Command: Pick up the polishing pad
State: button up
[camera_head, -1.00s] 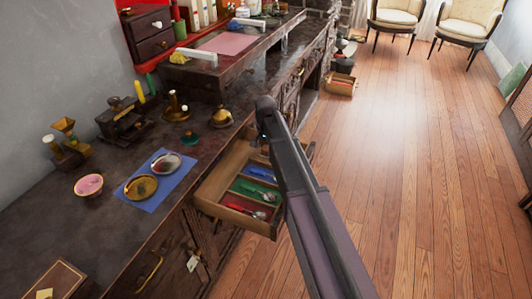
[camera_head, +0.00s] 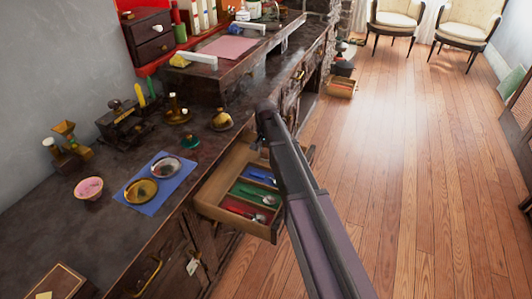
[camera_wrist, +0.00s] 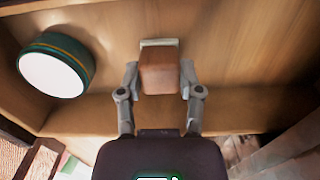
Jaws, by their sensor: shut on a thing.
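In the wrist view, the polishing pad, which I take to be the small reddish-brown block with a pale strip at its far edge (camera_wrist: 160,72), sits between the two fingers. My gripper (camera_wrist: 159,84) is shut on this block, with one finger on each side. Pale wooden walls and floor surround it. I cannot tell whether the block touches the wood behind it. In the head view my dark arm comes up from the lower right and hides most of the gripper and all of the block.
A round green tin with a white face (camera_wrist: 55,66) lies left of the gripper. An open wooden drawer (camera_head: 234,228) holds red, green and blue compartments with spoon-like tools. The dark counter (camera_head: 50,215) carries a blue mat (camera_head: 151,207), brass items and a pink bowl.

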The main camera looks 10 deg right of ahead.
aim_at(266, 150)
jog(key=shift+r, duration=0.1)
notch_tip(266, 150, up, 3)
jog(key=p, duration=0.3)
jog(key=shift+r, duration=0.15)
jog(key=s, duration=0.5)
jog(key=s+d+r+p, duration=0.1)
jog(key=s, duration=0.4)
jog(key=s+p, duration=0.1)
jog(key=s, duration=0.5)
jog(key=shift+d+r, duration=0.2)
jog(key=shift+d, duration=0.2)
jog(key=o, duration=0.3)
jog(key=shift+w, duration=0.1)
jog(key=shift+c, duration=1.4)
jog(key=w+d+r+p, duration=0.5)
jog(key=w+d, duration=0.2)
jog(key=w, duration=0.3)
jog(key=shift+w, duration=0.4)
jog(key=shift+d, duration=0.1)
